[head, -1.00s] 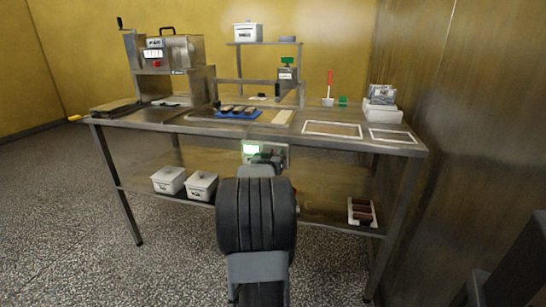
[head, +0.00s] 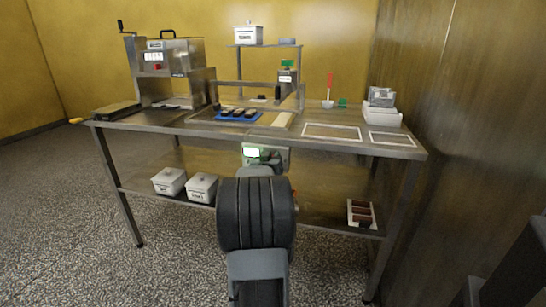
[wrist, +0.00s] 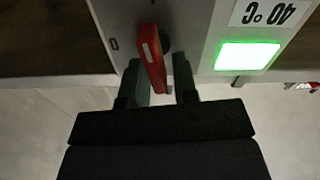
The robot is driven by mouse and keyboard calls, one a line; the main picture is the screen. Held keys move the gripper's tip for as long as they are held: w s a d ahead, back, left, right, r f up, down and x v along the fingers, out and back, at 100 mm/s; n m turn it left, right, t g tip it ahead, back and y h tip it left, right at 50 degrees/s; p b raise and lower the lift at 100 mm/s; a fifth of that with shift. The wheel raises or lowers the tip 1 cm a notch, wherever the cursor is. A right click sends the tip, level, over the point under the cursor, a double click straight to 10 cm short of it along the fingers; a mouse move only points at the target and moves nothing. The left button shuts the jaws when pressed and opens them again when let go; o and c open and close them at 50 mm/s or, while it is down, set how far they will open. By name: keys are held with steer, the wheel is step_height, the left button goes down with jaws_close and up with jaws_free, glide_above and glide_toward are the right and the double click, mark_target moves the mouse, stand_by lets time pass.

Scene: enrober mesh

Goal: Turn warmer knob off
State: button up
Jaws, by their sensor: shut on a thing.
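The warmer knob (wrist: 152,48) is a red bar with a white mark, on a grey control panel (wrist: 190,22). It shows in the wrist view between the two dark fingers of my gripper (wrist: 157,66), which is shut on it. The bar stands nearly upright in that picture, leaning slightly. A "0" label is left of it; a lit green display (wrist: 246,56) and a "40 °C" label are right of it. In the head view my gripper (head: 265,158) is at the panel under the table's front edge and hides the knob; the green display (head: 251,152) shows there too.
The steel table (head: 215,130) carries a machine (head: 172,58) at left, a blue tray (head: 225,118) with dark bars, and white frames at right. White bins (head: 168,181) and a bar box (head: 361,213) sit on the lower shelf. A wall closes the right side.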

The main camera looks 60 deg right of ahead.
steer(key=shift+w+a+f+n+p, duration=0.1)
steer(key=shift+w+f+n+p, duration=0.2)
steer(key=shift+n+p, duration=1.9)
steer(key=shift+w+a+f+n+p, duration=0.1)
steer(key=shift+w+f+n+p, duration=0.6)
steer(key=shift+n, duration=2.5)
steer(key=shift+s+a+r+n+p, duration=0.1)
steer(key=shift+n+p, duration=1.9)
steer(key=shift+n, duration=0.7)
steer(key=shift+f, duration=0.15)
steer(key=o, duration=0.7)
steer(key=shift+c, duration=0.2)
steer(key=p+v, duration=0.1)
steer(key=v, duration=1.2)
steer(key=shift+a, duration=0.4)
